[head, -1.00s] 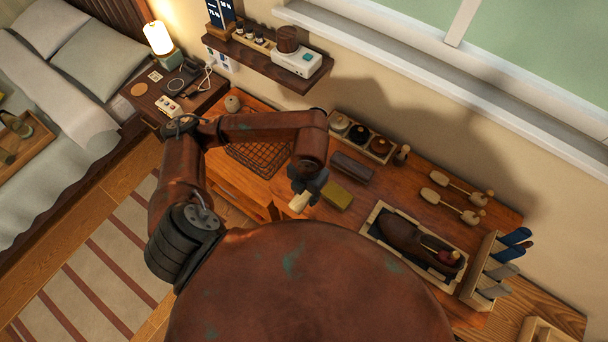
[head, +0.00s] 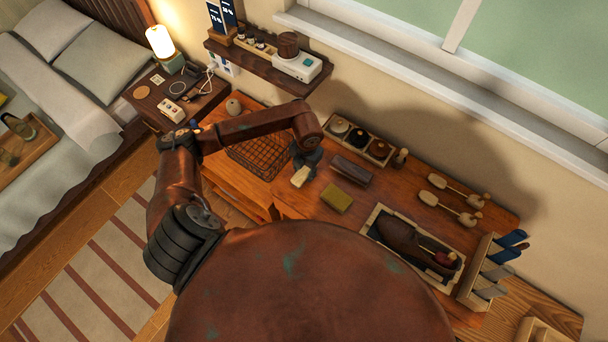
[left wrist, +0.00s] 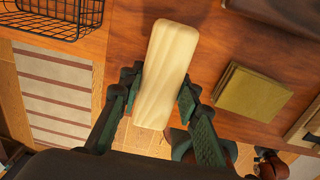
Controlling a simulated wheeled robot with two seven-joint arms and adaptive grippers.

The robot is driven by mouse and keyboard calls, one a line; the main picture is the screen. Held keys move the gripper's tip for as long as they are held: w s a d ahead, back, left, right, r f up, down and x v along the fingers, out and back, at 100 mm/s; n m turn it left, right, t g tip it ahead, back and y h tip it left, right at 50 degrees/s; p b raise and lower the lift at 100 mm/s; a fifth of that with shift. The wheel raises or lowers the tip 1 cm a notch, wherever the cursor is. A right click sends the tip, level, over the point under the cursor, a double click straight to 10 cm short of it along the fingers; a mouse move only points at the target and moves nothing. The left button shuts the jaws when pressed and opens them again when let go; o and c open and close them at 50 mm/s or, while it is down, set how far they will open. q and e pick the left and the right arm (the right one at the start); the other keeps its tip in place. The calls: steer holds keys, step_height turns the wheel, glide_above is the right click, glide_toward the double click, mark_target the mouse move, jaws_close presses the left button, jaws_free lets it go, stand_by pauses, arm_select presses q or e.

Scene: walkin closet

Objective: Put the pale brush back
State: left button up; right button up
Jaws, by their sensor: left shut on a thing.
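The pale brush (head: 300,177) shows as a light wooden block with rounded ends. My left gripper (head: 306,165) is shut on it, one finger on each long side. In the left wrist view the brush (left wrist: 169,62) sticks out past the fingers of the gripper (left wrist: 160,88), its wooden back facing the camera. Its bristle side is hidden. It is over the front part of the wooden bench (head: 297,205), between the wire basket and the olive block; I cannot tell how high it is. My right gripper is not in view.
A tray of tins (head: 378,156) stands behind. A wire basket (head: 252,160) is at left. A shoe in a tray (head: 376,217) and a rack (head: 470,291) stand farther right.

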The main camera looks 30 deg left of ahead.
mark_target(304, 176)
arm_select(q)
step_height(304, 176, down, 2)
steer(key=shift+s+f+p, duration=0.1)
steer(key=shift+f+p, duration=0.05)
steer(key=shift+p, duration=0.2)
steer(key=shift+f, duration=0.35)
steer(key=o, duration=1.2)
steer(key=shift+r, duration=0.1)
steer(key=shift+c, duration=0.2)
steer(key=shift+r, duration=0.1)
steer(key=r, duration=0.4)
steer(key=r+b, duration=0.1)
steer(key=r, duration=0.3)
steer(key=r+b, duration=0.1)
steer(key=r, duration=0.3)
steer(key=shift+d, duration=0.3)
